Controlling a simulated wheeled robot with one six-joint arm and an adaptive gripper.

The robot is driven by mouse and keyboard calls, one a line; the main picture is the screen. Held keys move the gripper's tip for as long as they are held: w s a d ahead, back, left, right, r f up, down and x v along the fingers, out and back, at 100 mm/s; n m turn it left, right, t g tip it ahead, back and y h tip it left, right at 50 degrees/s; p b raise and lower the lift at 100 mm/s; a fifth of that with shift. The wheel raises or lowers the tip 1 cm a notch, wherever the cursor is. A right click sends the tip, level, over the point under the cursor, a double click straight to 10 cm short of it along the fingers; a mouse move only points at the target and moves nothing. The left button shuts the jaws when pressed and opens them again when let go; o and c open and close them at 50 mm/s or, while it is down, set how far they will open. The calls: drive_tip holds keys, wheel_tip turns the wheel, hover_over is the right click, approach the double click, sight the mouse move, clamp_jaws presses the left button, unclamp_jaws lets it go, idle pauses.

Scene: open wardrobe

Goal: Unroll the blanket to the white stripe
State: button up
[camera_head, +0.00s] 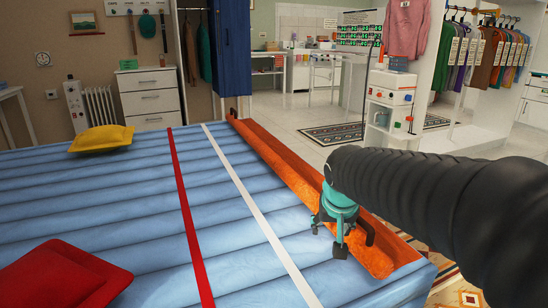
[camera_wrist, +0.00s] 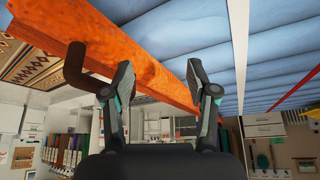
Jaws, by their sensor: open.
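The orange blanket (camera_head: 285,165) lies as a long roll along the right edge of the blue ribbed bed (camera_head: 105,205). A dark handle (camera_head: 369,233) shows near its near end and another at its far end. The straight white stripe (camera_head: 252,205) runs along the bed to the left of the roll, with bare blue between them. My gripper (camera_head: 328,238) is open and empty over the near part of the roll. In the wrist view my gripper (camera_wrist: 158,65) has its two fingers spread across the orange blanket (camera_wrist: 150,78), beside the dark handle (camera_wrist: 75,65). Contact cannot be told.
A red stripe (camera_head: 190,220) runs left of the white one. A yellow cushion (camera_head: 101,139) and a red cushion (camera_head: 65,277) lie on the bed's left side. A blue wardrobe door (camera_head: 231,45) stands beyond the far end. A shelf unit (camera_head: 388,105) stands right of the bed.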

drive_tip(key=p+v, duration=0.3)
drive_tip(key=v, duration=0.4)
drive_tip(key=shift+r, duration=0.15)
idle(0.4)
drive_tip(key=s+d+f, duration=0.2)
drive_tip(key=s+d, duration=0.2)
drive_tip(key=s, duration=0.5)
drive_tip(key=s+d+f, duration=0.3)
drive_tip(key=s+d, duration=0.1)
drive_tip(key=s, duration=0.6)
drive_tip(key=shift+s+p, duration=0.15)
drive_tip(key=shift+p, duration=0.25)
